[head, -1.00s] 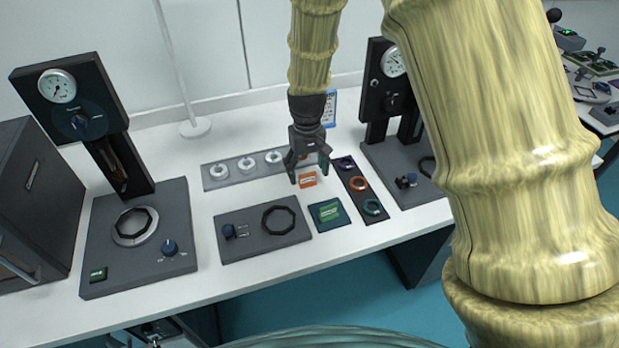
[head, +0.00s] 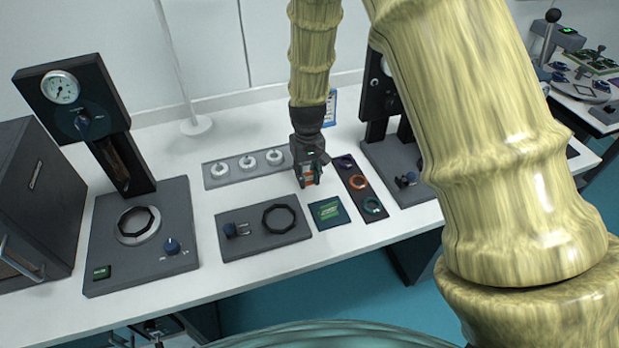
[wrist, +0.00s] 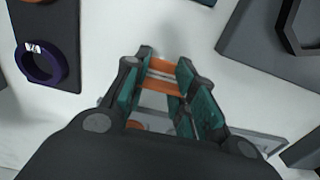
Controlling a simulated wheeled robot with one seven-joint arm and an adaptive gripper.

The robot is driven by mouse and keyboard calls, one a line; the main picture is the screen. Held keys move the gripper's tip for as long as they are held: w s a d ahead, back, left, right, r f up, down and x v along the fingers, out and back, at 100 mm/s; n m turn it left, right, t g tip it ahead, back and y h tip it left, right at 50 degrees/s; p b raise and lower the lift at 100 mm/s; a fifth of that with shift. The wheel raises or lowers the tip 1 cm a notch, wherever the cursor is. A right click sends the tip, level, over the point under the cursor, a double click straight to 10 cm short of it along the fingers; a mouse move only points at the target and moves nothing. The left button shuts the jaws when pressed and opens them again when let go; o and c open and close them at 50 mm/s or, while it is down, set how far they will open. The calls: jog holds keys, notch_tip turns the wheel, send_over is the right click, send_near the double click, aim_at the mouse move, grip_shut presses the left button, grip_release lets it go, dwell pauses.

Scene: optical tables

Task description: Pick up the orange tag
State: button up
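The orange tag (head: 308,180) is between the fingertips of my gripper (head: 309,176), low over the white table. In the wrist view, the tag (wrist: 160,86) spans the gap between the two teal-padded fingers of my gripper (wrist: 167,88), and both fingers appear to touch its sides. My gripper is shut on it. The fingers hide part of the tag, and I cannot tell whether its underside is clear of the table.
A dark strip with coloured rings (head: 347,165) lies just right of my gripper. A green-labelled pad (head: 328,211) and a grey plate with a black octagonal ring (head: 240,246) lie in front. A grey strip with white rings (head: 232,178) lies left. Tall gauge stands flank the area.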

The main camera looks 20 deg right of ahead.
jog(key=shift+f, duration=0.15)
grip_shut()
jog(key=shift+r+b, duration=1)
jog(key=shift+r, duration=4.05)
jog(key=o, duration=1.5)
grip_release()
